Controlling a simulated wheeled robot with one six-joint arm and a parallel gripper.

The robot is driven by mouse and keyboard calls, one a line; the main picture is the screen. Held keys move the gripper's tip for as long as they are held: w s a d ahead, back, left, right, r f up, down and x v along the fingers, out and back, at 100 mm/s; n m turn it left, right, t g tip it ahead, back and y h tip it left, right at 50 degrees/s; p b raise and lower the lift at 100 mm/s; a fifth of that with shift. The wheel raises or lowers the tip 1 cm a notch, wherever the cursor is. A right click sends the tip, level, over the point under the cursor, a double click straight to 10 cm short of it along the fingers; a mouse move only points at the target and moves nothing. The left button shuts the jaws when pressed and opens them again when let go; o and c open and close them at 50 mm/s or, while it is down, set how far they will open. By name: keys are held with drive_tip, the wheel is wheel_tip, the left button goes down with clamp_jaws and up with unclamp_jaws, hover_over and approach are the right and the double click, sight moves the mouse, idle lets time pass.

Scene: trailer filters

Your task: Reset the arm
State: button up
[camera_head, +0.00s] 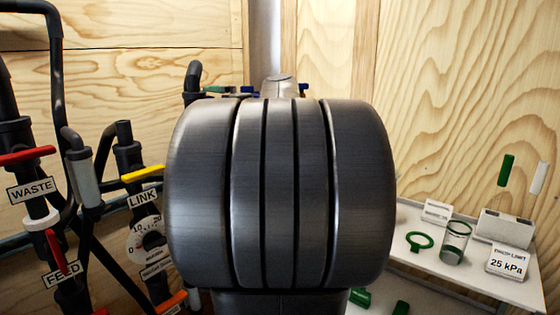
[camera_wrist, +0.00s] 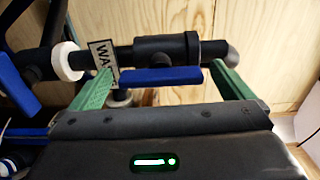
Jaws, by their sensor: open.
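My gripper (camera_wrist: 164,70) shows in the wrist view with its two green fingers spread wide and nothing gripped. A blue valve handle (camera_wrist: 160,77) lies across the gap between the fingertips, in front of a black pipe (camera_wrist: 150,53). I cannot tell whether a finger touches it. In the head view my large grey arm joint fills the middle and hides most of what is behind it, including my gripper's grasp area.
Black pipes with a red WASTE handle (camera_head: 27,156), a yellow LINK handle (camera_head: 142,173) and a gauge (camera_head: 150,240) stand left. A white shelf (camera_head: 470,278) at right holds a green ring (camera_head: 419,242) and a glass jar (camera_head: 455,242). Another blue handle (camera_wrist: 17,82) is left in the wrist view.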

drive_tip(key=v, duration=1.3)
drive_tip(key=x, duration=1.4)
drive_tip(key=shift+w+a, duration=0.15)
drive_tip(key=shift+a, duration=0.2)
drive_tip(key=shift+d+r+m+p, duration=0.15)
drive_tip(key=shift+r+m+p, duration=0.15)
drive_tip(key=shift+p, duration=0.45)
drive_tip(key=shift+m+p, duration=0.3)
drive_tip(key=shift+p, duration=0.15)
drive_tip(key=m+p, duration=0.5)
drive_tip(key=p, duration=0.3)
drive_tip(key=shift+d+m, duration=0.1)
drive_tip(key=shift+m, duration=0.3)
drive_tip(key=m+p, duration=0.6)
drive_tip(key=p, duration=0.3)
drive_tip(key=shift+p, duration=0.4)
drive_tip(key=m+p, duration=0.2)
drive_tip(key=p, duration=0.1)
drive_tip(key=shift+f+m+p, duration=0.1)
drive_tip(key=shift+m+p, duration=0.7)
drive_tip(key=shift+p, duration=0.4)
